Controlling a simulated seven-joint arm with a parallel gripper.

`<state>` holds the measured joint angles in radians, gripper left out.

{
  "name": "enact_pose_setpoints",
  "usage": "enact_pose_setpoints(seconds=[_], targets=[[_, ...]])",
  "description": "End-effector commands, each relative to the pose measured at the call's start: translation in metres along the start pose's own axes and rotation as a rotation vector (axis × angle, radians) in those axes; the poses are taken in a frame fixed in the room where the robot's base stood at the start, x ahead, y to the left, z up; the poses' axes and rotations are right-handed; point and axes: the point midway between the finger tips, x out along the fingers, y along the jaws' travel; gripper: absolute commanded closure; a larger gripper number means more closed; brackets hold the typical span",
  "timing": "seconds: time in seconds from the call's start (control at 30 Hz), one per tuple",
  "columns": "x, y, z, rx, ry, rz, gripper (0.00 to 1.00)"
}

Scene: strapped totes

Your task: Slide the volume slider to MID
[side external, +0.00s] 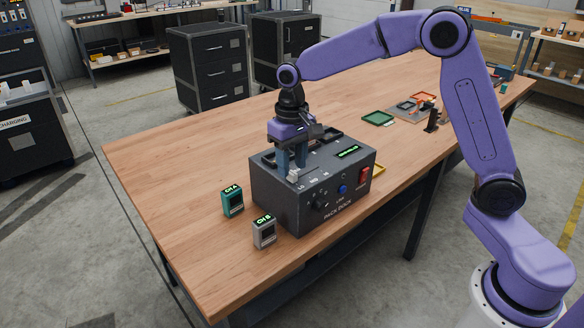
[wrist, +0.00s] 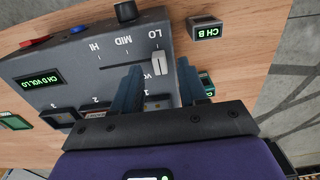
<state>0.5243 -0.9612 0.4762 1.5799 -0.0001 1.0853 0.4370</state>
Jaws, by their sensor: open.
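The dark grey pack dock (side external: 280,207) stands on the wooden table. Its white slider knob (wrist: 158,66) sits at the LO end of the scale, with MID (wrist: 127,40) and HI (wrist: 95,47) marked to its left in the wrist view. The green display (wrist: 41,79) reads CH D VOL LO. My gripper (wrist: 160,68) is open, pointing down over the dock, with one finger on each side of the knob in the wrist view. A gap shows on both sides of the knob. In the side view the knob (side external: 294,176) shows just below the fingertips.
The dock's front carries a black dial (side external: 319,202), a blue button (side external: 342,188) and a red switch (side external: 364,175). A teal pack CH A (side external: 232,202) and a grey pack CH B (side external: 264,232) stand beside it. The table's left part is clear.

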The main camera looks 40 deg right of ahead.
Motion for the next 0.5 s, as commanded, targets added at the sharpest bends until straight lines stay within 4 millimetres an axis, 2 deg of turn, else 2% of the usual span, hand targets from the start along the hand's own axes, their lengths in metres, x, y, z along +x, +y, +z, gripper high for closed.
enact_pose_setpoints(seconds=[0.2, 0.5], targets=[[0.018, 0.0, 0.0, 0.0, -0.001, 0.0, 0.57], [0.02, 0.0, 0.0, 0.0, 0.0, 0.0, 0.57]])
